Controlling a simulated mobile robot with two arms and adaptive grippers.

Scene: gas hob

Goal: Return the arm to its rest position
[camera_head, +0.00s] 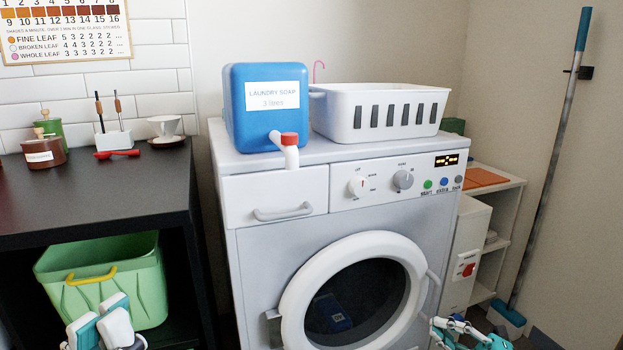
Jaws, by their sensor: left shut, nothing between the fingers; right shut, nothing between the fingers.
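My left gripper (101,322) shows at the bottom left, in front of the green basket. Its white and teal fingers are shut with nothing between them. My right gripper (468,332) shows at the bottom edge, right of the washing machine door. It is shut and empty, and its lower part is cut off by the frame. Neither gripper holds a thing. Most of both arms is out of view.
A white washing machine (255,245) has its round door (300,290) closed. A blue laundry soap container (240,120) and a white basket (345,110) stand on it. A green basket (150,290) sits under a black counter (60,190). A mop (550,160) leans at the right.

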